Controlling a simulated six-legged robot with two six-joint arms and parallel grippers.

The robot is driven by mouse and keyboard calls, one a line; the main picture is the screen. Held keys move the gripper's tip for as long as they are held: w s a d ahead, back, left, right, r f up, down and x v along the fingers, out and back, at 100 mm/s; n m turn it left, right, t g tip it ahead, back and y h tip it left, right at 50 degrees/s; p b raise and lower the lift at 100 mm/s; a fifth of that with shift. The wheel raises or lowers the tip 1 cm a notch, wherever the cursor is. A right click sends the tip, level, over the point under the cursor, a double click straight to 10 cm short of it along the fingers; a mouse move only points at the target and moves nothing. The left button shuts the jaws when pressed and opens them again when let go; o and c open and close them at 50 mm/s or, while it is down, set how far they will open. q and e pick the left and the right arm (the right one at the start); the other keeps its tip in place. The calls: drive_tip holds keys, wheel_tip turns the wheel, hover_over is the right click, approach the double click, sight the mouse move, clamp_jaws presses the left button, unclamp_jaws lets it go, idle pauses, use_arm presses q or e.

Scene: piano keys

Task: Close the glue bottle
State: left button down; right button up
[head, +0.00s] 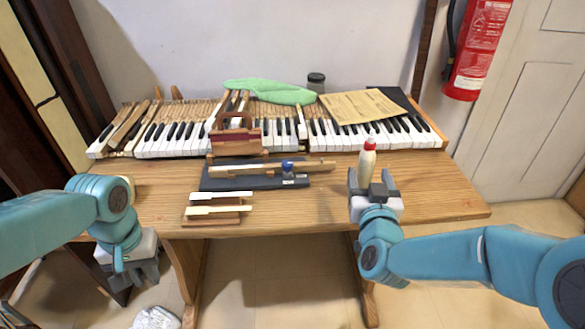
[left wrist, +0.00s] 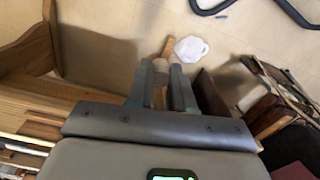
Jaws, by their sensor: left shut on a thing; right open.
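The glue bottle (head: 367,162) is white with a red top and stands upright on the wooden table, right of the middle. My right gripper (head: 374,182) is open at the table's front edge, with its fingers pointing toward the bottle's lower part; I cannot tell whether they touch it. My left gripper (head: 135,275) hangs low, in front of the table's left end. In the left wrist view its fingers (left wrist: 160,72) are shut on a small tan thing, mostly hidden between them and too unclear to name. No separate cap shows clearly.
The table (head: 300,210) holds a dark mat (head: 215,180) with a wooden piece and a small blue-topped item (head: 287,167). Loose white keys (head: 221,196) lie in front. The piano keyboard (head: 170,145) stands behind, with a green cloth (head: 268,92) and paper (head: 360,106). Table around the bottle is clear.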

sight(368, 168)
use_arm(q)
drive_tip(key=shift+r, duration=0.2)
use_arm(e)
drive_tip(key=w, duration=0.5)
drive_tip(key=shift+d+r, duration=0.2)
drive_tip(key=shift+d, duration=0.15)
clamp_jaws()
drive_tip(key=shift+r, duration=0.15)
